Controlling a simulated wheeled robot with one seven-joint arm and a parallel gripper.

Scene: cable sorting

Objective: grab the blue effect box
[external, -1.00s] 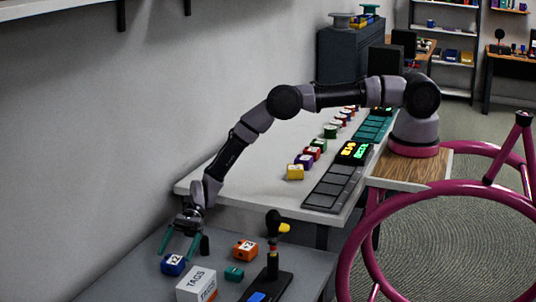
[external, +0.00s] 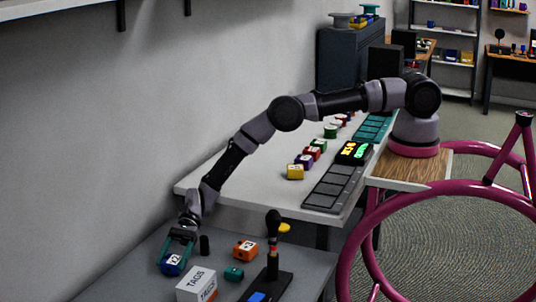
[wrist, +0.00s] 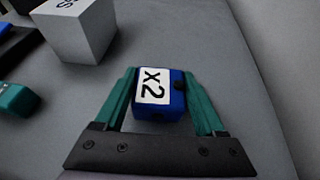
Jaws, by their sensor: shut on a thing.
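The blue effect box (external: 173,264) sits on the dark grey lower table at the left. It has a white top label reading "X2", clear in the wrist view (wrist: 178,108). My gripper (external: 176,250) has its teal fingers on either side of the box. In the wrist view my gripper (wrist: 162,100) is shut on the box, one finger against each side. I cannot tell any gap between the box and the table.
A white TAGS box (external: 196,284) stands just right of the blue box. An orange box (external: 245,250), a small teal box (external: 233,273), a black cylinder (external: 204,245) and a black stand (external: 272,262) are nearby. The wall is close on the left.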

